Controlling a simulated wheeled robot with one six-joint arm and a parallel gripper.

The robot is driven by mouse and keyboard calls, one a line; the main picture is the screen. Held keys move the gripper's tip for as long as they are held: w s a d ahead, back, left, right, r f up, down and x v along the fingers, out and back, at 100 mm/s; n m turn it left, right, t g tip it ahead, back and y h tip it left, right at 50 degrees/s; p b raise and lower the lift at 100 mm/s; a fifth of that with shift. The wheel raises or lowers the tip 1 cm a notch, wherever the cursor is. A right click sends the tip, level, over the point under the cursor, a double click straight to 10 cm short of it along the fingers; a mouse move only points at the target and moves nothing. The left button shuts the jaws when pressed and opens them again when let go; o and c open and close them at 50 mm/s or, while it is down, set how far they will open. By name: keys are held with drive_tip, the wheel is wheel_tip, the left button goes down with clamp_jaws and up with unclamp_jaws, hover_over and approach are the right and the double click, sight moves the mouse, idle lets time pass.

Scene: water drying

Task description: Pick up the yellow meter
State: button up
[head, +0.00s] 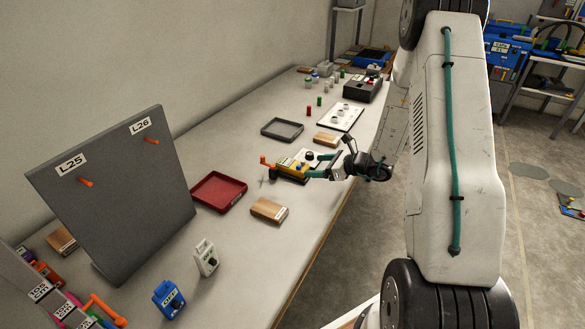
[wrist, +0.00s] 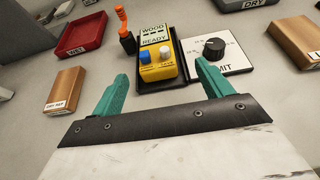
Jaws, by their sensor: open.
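In the head view my gripper (head: 318,166) is at the right side of the meter. I cannot tell whether the fingers touch the meter.
An orange-handled tool (wrist: 122,28) stands left of the meter. A white panel with a black dial (wrist: 214,48) lies right of it. A red tray (head: 219,190), wood blocks (head: 269,210) and a grey tray (head: 282,129) lie nearby. A grey board (head: 115,195) stands at left.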

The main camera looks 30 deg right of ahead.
sight(302, 167)
drive_tip(key=x, duration=0.6)
drive_tip(key=shift+a+f, duration=0.1)
drive_tip(key=shift+a, duration=0.3)
drive_tip(key=c, duration=1.2)
drive_tip(key=shift+c, duration=0.2)
